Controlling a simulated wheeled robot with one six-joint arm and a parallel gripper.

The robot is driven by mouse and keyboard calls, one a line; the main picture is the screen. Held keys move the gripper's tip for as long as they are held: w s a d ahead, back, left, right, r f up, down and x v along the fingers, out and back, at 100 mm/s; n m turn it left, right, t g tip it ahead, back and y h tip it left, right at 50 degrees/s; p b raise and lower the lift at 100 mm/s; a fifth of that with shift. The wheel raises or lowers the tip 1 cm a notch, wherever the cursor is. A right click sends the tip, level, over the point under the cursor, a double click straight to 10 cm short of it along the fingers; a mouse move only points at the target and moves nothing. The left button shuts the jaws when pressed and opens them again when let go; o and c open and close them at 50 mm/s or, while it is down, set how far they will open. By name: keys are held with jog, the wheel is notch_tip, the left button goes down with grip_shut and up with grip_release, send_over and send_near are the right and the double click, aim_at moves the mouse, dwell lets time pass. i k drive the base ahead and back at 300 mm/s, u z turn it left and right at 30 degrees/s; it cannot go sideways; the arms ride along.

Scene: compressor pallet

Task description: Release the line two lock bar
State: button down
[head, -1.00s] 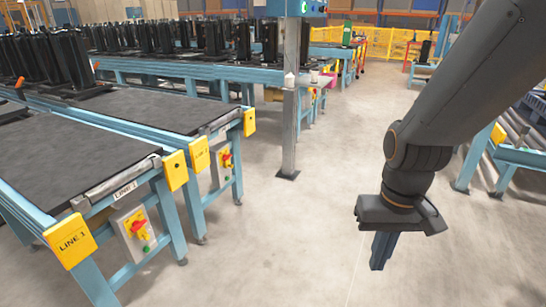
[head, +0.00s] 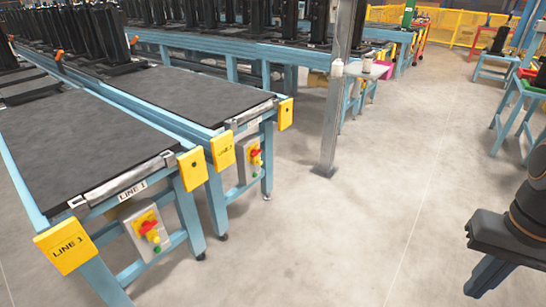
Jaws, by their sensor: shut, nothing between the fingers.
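Two conveyor lines with dark tops end side by side at the left. The nearer is labelled LINE 1. The second line (head: 180,95) carries a yellow plate (head: 222,150) whose lettering is too small to read surely. A silver metal bar (head: 250,115) runs across its front end, between yellow end plates. I cannot tell whether it is locked. My gripper (head: 487,278) is at the lower right edge, pointing down, shut and empty. It is over open floor, well apart from both lines, and partly cut off by the picture edge.
Line 1 has a similar end bar (head: 125,185) and a red-and-yellow switch box (head: 147,230). A grey post (head: 335,110) stands on the floor right of the second line. Blue stands (head: 520,110) are at the right. The floor between is clear.

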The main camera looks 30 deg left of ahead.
aim_at(255, 160)
jog(key=u, duration=0.6)
jog(key=i, duration=0.8)
jog(key=u, duration=0.85)
